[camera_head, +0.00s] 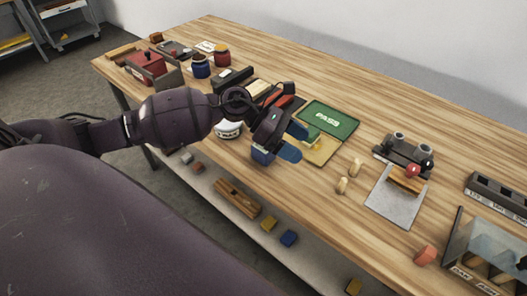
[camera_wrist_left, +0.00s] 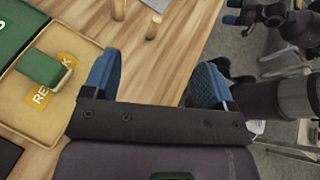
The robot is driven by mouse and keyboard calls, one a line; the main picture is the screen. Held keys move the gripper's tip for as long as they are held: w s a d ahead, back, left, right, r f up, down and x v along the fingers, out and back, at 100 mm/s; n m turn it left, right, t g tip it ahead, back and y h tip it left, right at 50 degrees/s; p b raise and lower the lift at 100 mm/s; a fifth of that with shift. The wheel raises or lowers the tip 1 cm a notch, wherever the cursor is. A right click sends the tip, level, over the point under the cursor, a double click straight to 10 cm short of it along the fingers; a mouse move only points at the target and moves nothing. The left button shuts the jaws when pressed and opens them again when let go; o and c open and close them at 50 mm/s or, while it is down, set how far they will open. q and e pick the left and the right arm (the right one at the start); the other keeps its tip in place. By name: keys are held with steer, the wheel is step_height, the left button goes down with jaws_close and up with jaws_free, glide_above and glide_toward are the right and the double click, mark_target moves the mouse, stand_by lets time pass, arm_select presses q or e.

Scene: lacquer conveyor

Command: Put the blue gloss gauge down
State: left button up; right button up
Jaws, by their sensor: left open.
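My left gripper (camera_head: 293,141) is open over the front part of the table. In the left wrist view its two blue fingers (camera_wrist_left: 156,85) stand wide apart with nothing between them. A small blue item with a pale top (camera_head: 263,156) shows just below the gripper, partly hidden by it; I cannot tell whether it is the blue gloss gauge. No other thing can be made out surely as that gauge. My right gripper (camera_wrist_left: 233,12) shows small at the top right of the left wrist view; its opening is unclear.
A green PASS mat (camera_head: 341,122) and a yellow REWORK mat (camera_wrist_left: 29,101) lie beside my gripper, with a green block (camera_wrist_left: 42,69) on the yellow one. Wooden pegs (camera_head: 355,168) stand nearby. A lower ledge holds a blue block (camera_head: 288,238).

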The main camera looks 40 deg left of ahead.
mark_target(264, 152)
arm_select(q)
steer(key=w+a+m+g+y, duration=0.1)
steer(key=a+m+g+y, duration=0.35)
steer(key=a+y, duration=0.65)
steer(key=shift+w+d+f+m+t+h, duration=0.15)
steer(key=shift+f+h, duration=0.35)
steer(key=shift+f, duration=1.15)
steer(key=shift+s+d+f+m+t+h, duration=0.15)
steer(key=shift+f+h, duration=0.35)
steer(key=shift+f, duration=1.2)
steer(key=shift+w+d+f+m+t+h, duration=0.15)
steer(key=shift+f+h, duration=0.35)
steer(key=shift+f, duration=1.15)
steer(key=c, duration=1.2)
